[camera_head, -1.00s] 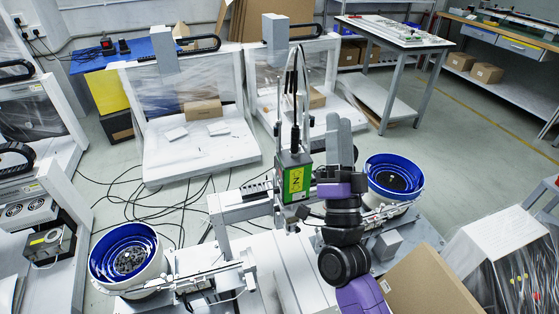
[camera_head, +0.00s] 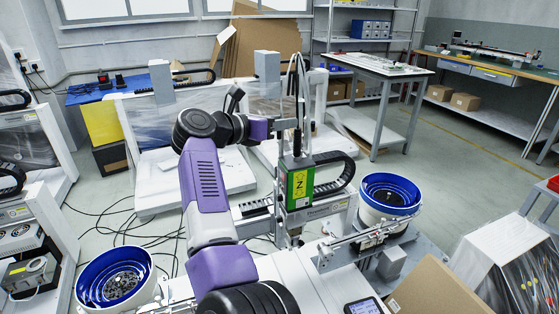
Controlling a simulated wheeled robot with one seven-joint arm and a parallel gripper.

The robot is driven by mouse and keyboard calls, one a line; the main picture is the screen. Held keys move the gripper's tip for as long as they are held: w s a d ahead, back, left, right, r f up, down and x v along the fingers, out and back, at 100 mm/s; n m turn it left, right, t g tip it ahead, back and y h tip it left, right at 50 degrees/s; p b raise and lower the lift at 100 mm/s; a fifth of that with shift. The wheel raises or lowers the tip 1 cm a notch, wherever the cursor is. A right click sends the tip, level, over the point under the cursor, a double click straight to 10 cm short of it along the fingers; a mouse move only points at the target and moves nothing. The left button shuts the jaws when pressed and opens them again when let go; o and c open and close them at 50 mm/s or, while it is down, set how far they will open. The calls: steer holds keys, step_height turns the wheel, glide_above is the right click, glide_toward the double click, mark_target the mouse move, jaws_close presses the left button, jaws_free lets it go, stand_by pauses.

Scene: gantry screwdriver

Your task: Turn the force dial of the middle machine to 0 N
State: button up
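The gantry machine in the middle carries a green and black screwdriver unit (camera_head: 300,184) marked Z, above a white bed. A dark display (camera_head: 366,306) shows at the bottom edge, in front of this machine. I cannot make out a force dial on it. My purple and black arm rises in front of the machine's left part, bends at the top and points right. Its far end is close to the screwdriver unit in the picture; whether they touch I cannot tell. The fingers of my gripper cannot be made out clearly there.
Blue feeder bowls stand at the left (camera_head: 116,278) and right (camera_head: 390,196) of the machine. A cardboard sheet (camera_head: 440,292) leans at the lower right. Cables (camera_head: 110,222) lie on the floor at left. A white-topped table (camera_head: 378,64) stands behind.

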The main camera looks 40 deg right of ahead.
steer(key=m+g+y, duration=0.1)
steer(key=m+y, duration=0.1)
glide_toward(294, 161)
step_height(294, 161, up, 3)
steer(key=d, duration=0.2)
steer(key=shift+f+b+x, duration=0.1)
steer(key=shift+b+x, duration=0.35)
steer(key=shift+x, duration=1.6)
steer(key=shift+f+b+x, duration=0.15)
steer(key=shift+b+x, duration=0.3)
steer(key=shift+x, duration=1.6)
steer(key=shift+w+a, duration=0.1)
steer(key=shift+c, duration=0.3)
jaws_close()
